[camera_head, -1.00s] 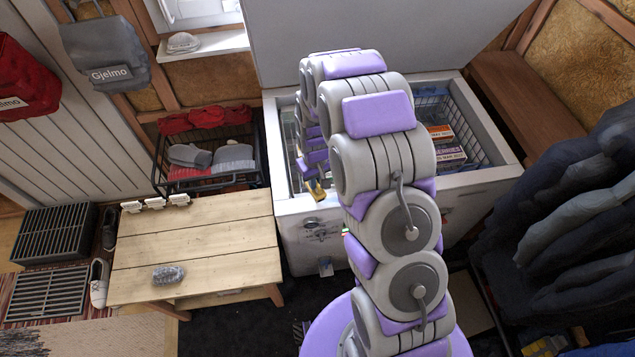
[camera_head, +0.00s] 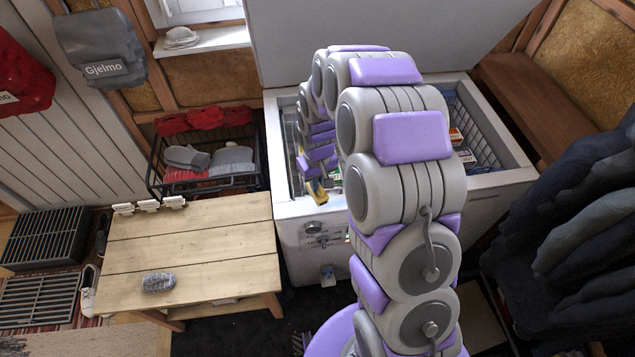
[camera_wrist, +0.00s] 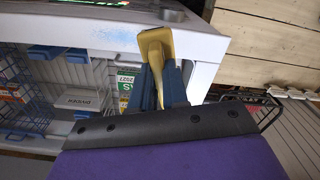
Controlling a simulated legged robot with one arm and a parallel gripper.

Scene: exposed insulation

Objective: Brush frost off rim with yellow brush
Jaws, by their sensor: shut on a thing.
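The yellow brush (camera_wrist: 155,45) is held between the fingers of my gripper (camera_wrist: 160,82), which is shut on it. In the wrist view the brush lies over the white freezer rim (camera_wrist: 90,36); I cannot tell whether it touches. A bluish-white frost patch (camera_wrist: 118,38) shows on the rim just left of the brush. In the head view the brush (camera_head: 320,194) and gripper (camera_head: 314,170) are at the front left rim of the open chest freezer (camera_head: 300,207). My arm hides the middle of the freezer.
A wooden table (camera_head: 215,240) with a grey object (camera_head: 159,282) stands to the left. A wire basket of clothes (camera_head: 210,160) is behind it. Dark coats (camera_head: 580,230) hang at right. Boxes and wire baskets (camera_wrist: 85,97) sit inside the freezer.

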